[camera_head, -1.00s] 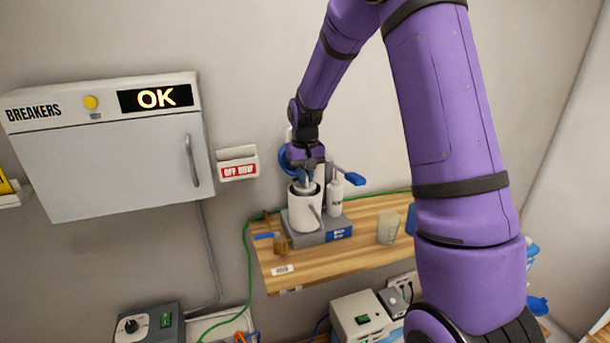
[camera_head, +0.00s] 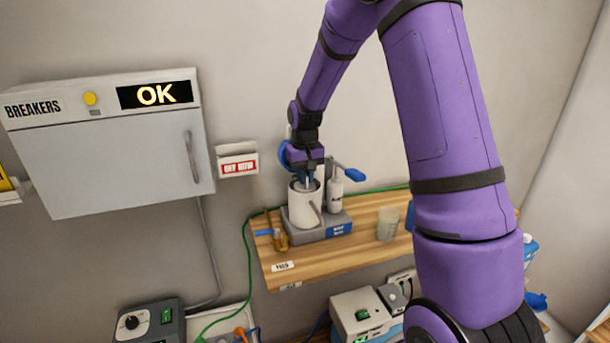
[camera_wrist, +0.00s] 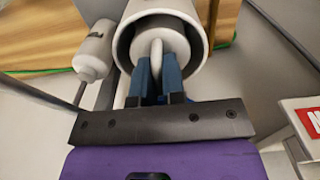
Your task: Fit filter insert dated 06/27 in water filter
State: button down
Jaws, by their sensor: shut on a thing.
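The water filter is a white open-topped canister (camera_head: 304,211) on a grey base (camera_head: 322,232) with a blue label, on the wooden shelf. My gripper (camera_head: 307,184) points down into its mouth. In the wrist view the blue fingers (camera_wrist: 157,78) are shut on the pale upright handle of a white round insert (camera_wrist: 170,40). The insert sits inside the canister's rim (camera_wrist: 195,22); how deep it is, I cannot tell. No date on the insert is readable.
A white bottle (camera_head: 335,195) and a blue-ended lever (camera_head: 354,175) stand close right of the canister. A translucent cup (camera_head: 388,224) is farther right on the wooden shelf (camera_head: 352,256). A small amber item (camera_head: 281,240) is at the left. A breaker box (camera_head: 110,150) reads OK.

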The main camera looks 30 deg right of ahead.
jog(key=c, duration=1.1)
grip_release()
notch_tip(320, 180, up, 11)
jog(key=s+a+r+n+t, duration=0.1)
jog(key=s+a+r, duration=0.2)
jog(key=s+r, duration=0.4)
jog(key=s+a+r+t, duration=0.15)
jog(key=s+r, duration=0.25)
jog(key=s, duration=0.4)
jog(key=s+a+t, duration=0.1)
jog(key=s, duration=0.5)
jog(key=s+a+t, duration=0.1)
jog(key=s, duration=0.5)
jog(key=s+a+r+n+t, duration=0.1)
jog(key=s+a, duration=0.1)
jog(key=s, duration=0.4)
jog(key=shift+s, duration=0.25)
